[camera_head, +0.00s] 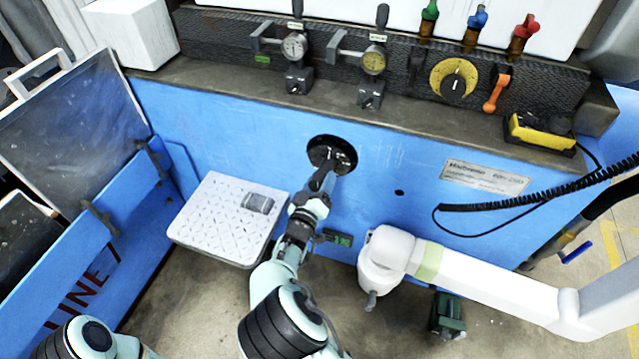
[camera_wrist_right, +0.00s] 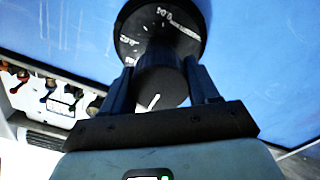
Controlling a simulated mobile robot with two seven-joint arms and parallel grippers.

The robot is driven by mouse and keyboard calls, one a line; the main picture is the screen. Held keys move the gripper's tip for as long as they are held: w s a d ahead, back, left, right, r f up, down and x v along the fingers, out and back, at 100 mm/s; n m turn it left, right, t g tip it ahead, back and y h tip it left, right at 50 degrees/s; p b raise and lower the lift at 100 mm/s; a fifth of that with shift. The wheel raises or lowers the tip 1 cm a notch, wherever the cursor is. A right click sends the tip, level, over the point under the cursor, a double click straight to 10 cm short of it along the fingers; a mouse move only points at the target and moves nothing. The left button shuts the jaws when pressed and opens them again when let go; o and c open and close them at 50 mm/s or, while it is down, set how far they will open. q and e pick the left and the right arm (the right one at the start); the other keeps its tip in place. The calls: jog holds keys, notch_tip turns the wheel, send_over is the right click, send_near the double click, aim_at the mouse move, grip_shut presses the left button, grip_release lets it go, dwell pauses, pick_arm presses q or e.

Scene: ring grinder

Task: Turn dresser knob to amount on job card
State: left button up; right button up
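The same dial (camera_head: 332,153) sits in the blue front panel in the head view. My right gripper (camera_wrist_right: 162,84) has one finger on each side of the knob. Both fingers appear to touch it. The gripper (camera_head: 324,178) hides part of the dial in the head view. My left gripper is out of view. I cannot make out a job card.
A ledge above holds two gauges (camera_head: 293,46), a yellow dial (camera_head: 453,80), coloured levers (camera_head: 476,25) and a yellow-black box (camera_head: 540,134) with a coiled cable (camera_head: 530,203). A white tray (camera_head: 205,215) stands left of my right arm. A slanted dark board is at left.

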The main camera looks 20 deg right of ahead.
jog(key=shift+c, duration=1)
